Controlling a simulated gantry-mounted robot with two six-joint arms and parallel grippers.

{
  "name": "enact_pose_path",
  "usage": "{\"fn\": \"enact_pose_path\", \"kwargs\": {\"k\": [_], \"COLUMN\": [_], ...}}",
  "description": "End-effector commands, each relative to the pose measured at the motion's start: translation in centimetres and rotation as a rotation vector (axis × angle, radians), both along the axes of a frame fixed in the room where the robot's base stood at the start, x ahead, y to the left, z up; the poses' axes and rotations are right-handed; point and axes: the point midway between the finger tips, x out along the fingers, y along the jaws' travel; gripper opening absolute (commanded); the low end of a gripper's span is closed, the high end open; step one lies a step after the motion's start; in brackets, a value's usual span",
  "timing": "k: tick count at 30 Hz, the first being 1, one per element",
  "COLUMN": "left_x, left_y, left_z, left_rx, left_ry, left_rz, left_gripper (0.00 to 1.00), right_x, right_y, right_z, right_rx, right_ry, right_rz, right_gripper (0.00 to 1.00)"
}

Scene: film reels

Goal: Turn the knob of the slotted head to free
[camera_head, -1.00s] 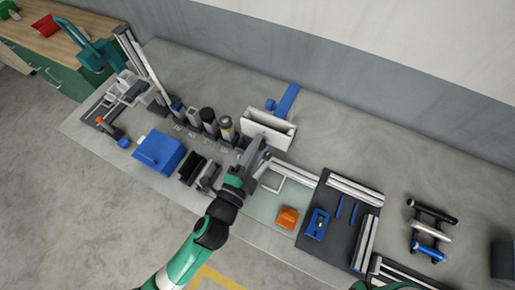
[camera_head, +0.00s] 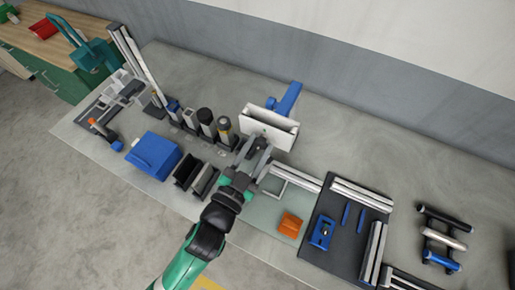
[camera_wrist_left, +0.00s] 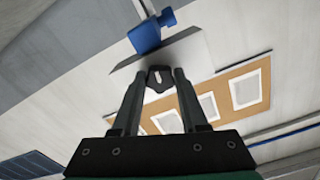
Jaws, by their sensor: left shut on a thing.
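The slotted head is a white box (camera_head: 277,129) with a long slot along its top, held by a blue bracket (camera_head: 287,97) behind it. In the left wrist view, its pale front plate (camera_wrist_left: 185,57) and blue bracket (camera_wrist_left: 150,33) show. A dark knob (camera_wrist_left: 152,88) with a white pointer mark sits on the front plate. My left gripper (camera_head: 257,150) reaches the front of the box. In the left wrist view, its two fingers (camera_wrist_left: 158,80) are shut on the knob, one at each side. My right gripper is not in view.
Several dark and grey cylinders (camera_head: 206,120) stand left of the head. A blue box (camera_head: 154,155) and dark trough blocks (camera_head: 188,170) lie nearer the front edge. An orange block (camera_head: 290,224) and a dark tray (camera_head: 325,257) lie to the right. The bench behind the head is clear.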

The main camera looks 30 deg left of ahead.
Motion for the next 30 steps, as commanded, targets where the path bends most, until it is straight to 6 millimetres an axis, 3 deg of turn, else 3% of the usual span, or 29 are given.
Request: {"fn": "enact_pose_path", "kwargs": {"k": [9,26,27,30], "left_x": [0.01,0.00,0.00,0.00], "left_y": [-0.01,0.00,0.00,0.00], "left_z": [-0.09,-0.02,-0.02,-0.02], "left_rx": [-0.147,-0.182,-0.182,-0.181], "left_ry": [-0.001,-0.002,-0.002,-0.002], "left_rz": [0.000,0.000,0.000,0.000], "left_gripper": [0.00,0.00,0.47,0.65], "right_x": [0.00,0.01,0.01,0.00], "right_y": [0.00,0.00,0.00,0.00], "right_z": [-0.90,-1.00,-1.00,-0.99], "right_rx": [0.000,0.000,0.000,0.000], "right_ry": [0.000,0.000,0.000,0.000], "right_rz": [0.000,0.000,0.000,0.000], "right_gripper": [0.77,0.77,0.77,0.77]}}
